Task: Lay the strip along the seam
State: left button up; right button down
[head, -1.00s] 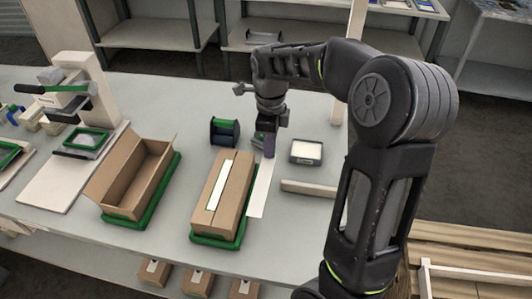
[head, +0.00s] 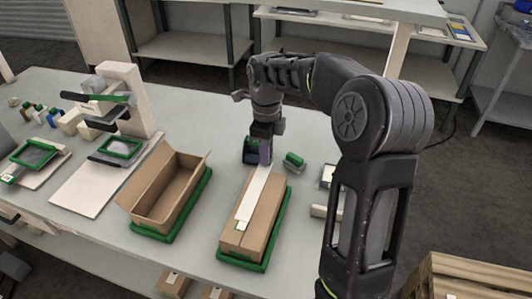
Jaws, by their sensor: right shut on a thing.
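A closed cardboard box (head: 264,222) stands in a green tray (head: 281,222) at the middle of the table. My right gripper (head: 265,160) is at the far end of the box, pointing down, shut on the end of a long white strip (head: 256,190). The strip runs from the gripper toward the near end, along the box top. I cannot tell whether it touches the cardboard along its length. A short white piece (head: 242,225) shows at its near end. The seam is mostly hidden under the strip. My left gripper is not in view.
An open cardboard box (head: 194,198) in a green tray stands to the left. A spool holder (head: 250,153) is just behind the gripper, and a small green-topped object (head: 293,161) is right of it. A press-like stand (head: 122,100) is at the back left. My right arm covers the table's right side.

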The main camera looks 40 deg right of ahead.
aim_at(266, 168)
jog(key=shift+f+b, duration=2.05)
jog(key=shift+f, duration=1.15)
jog(key=shift+f+b, duration=0.2)
jog(key=shift+b, duration=0.2)
jog(key=c, duration=1.3)
grip_release()
jog(key=shift+c, duration=0.2)
notch_tip(266, 168, up, 8)
jog(key=shift+f+b, duration=0.1)
jog(key=shift+b, duration=0.3)
